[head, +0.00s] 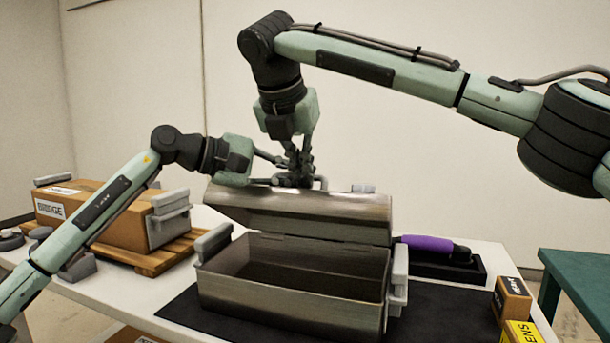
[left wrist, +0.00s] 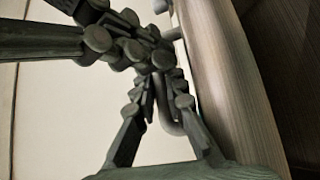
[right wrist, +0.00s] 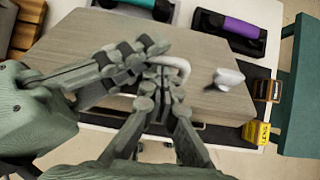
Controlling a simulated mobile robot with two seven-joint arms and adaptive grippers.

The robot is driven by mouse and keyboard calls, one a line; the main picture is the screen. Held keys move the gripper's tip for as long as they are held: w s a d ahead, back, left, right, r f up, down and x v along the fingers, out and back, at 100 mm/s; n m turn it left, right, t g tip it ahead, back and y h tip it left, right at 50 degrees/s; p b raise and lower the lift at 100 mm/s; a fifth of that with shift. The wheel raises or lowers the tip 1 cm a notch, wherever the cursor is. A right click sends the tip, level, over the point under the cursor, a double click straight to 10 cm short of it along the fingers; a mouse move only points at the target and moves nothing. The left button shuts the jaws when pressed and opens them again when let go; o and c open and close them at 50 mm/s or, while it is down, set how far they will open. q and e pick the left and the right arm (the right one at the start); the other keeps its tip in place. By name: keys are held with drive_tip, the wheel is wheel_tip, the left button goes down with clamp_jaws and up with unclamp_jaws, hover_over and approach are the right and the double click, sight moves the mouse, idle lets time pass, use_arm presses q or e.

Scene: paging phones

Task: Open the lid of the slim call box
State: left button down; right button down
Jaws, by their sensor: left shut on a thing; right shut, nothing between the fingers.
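The slim call box (head: 290,303) is a brushed-metal box on a dark mat, with grey side brackets. Its lid (head: 300,212) is raised and tilted at the rear, and the dark hollow inside shows. The lid also fills the right of the left wrist view (left wrist: 222,90) and lies under the grippers in the right wrist view (right wrist: 215,105). My left gripper (head: 283,166) is shut on the curved lid handle (right wrist: 183,68). My right gripper (head: 296,176) points down beside it, shut and empty. The crowded fingers hide their exact contact.
A cardboard box (head: 105,215) with grey brackets sits on a wooden pallet at left. A purple-handled thing (head: 428,243) lies in a black holder behind the call box. Small brown (head: 512,298) and yellow (head: 522,332) boxes stand at front right. A green table (head: 575,285) is beyond.

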use_arm(q)
drive_tip(key=shift+s+d+f+g, duration=0.15)
drive_tip(key=shift+s+d+g, duration=0.2)
drive_tip(key=shift+s, duration=0.1)
use_arm(e)
drive_tip(key=shift+w+d+r, duration=0.4)
drive_tip(key=shift+w+d, duration=0.15)
drive_tip(key=shift+d, duration=0.1)
use_arm(q)
drive_tip(key=c, duration=1.8)
unclamp_jaws()
drive_tip(key=shift+c, duration=0.2)
drive_tip(key=shift+s+f, duration=0.1)
use_arm(e)
drive_tip(key=shift+r, duration=0.1)
drive_tip(key=shift+s+a, duration=0.1)
use_arm(q)
drive_tip(key=shift+a, duration=0.15)
